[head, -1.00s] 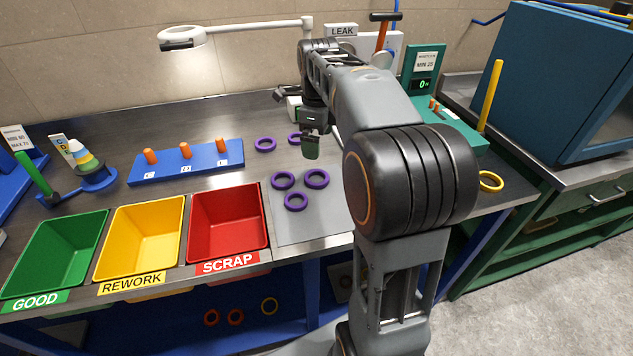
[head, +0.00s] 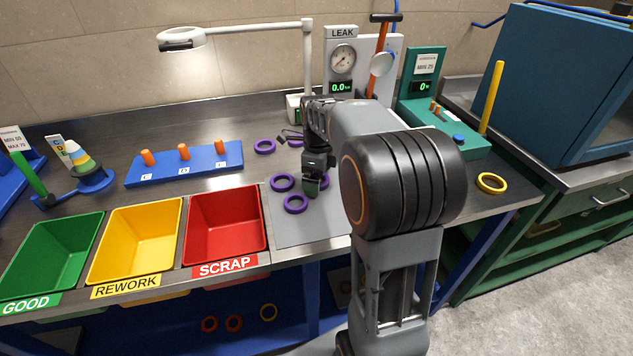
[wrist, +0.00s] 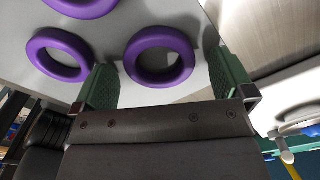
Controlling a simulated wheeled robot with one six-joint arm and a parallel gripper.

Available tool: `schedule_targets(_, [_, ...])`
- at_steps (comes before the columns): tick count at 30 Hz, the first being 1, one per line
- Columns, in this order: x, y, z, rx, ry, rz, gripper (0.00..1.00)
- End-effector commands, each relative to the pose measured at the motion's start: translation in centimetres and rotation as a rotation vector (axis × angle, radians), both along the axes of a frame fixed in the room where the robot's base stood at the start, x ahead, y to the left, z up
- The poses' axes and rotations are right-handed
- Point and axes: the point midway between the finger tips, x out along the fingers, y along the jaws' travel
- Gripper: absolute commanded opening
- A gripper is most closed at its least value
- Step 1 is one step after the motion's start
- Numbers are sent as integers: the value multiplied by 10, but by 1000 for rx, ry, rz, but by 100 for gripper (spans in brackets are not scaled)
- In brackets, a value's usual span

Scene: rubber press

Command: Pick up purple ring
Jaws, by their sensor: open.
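Several purple rings lie flat on the bench; one ring (head: 288,208) and another (head: 274,186) are on or by the grey mat, left of my gripper (head: 310,187). A third ring (head: 257,149) lies farther back. My gripper hides part of a ring (head: 325,184) beneath it. In the wrist view, my gripper (wrist: 165,82) is open, its green fingers either side of a purple ring (wrist: 160,79). That ring is just ahead of the jaws and not gripped. A second ring (wrist: 62,75) lies left of the left finger, and part of a third (wrist: 85,9) shows at the top.
Red (head: 221,256), yellow (head: 132,267) and green (head: 48,278) bins stand left along the front edge. A blue peg board (head: 205,163) is behind them. The leak gauge (head: 342,62) and a green tester (head: 465,143) stand behind and right. A yellow ring (head: 482,187) lies at right.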

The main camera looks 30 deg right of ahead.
Motion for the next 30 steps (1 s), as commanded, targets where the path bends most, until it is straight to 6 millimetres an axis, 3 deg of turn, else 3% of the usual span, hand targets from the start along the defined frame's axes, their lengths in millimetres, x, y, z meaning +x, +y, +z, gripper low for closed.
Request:
schedule_targets(8, [0, 0, -2, 0, 0, 0, 100])
schedule_targets(24, [0, 0, -2, 0, 0, 0, 48])
schedule_targets(30, [0, 0, -2, 0, 0, 0, 46])
